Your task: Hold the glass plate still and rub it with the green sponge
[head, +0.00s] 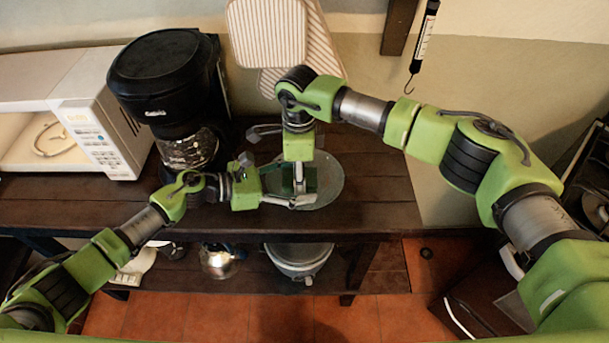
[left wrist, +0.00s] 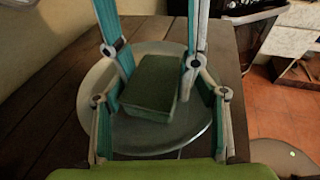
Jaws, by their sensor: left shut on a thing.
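The round glass plate (head: 329,178) lies on the dark wooden table; it also shows in the left wrist view (left wrist: 147,138). The green sponge (head: 310,181) rests on it, and its top shows in the left wrist view (left wrist: 150,85). My left gripper (head: 290,200) comes in low from the left, its fingers spread at the plate; I take it as shut on the plate, though the contact is hard to see. My right gripper (head: 300,180) points down from above at the sponge, with fingers along its two sides, shut on it. It hides part of the sponge.
A black coffee maker (head: 165,75) and a white microwave (head: 100,130) stand on the table (head: 385,205) to the left. A pot (head: 300,258) and kettle (head: 218,263) sit below. The tabletop right of the plate is clear.

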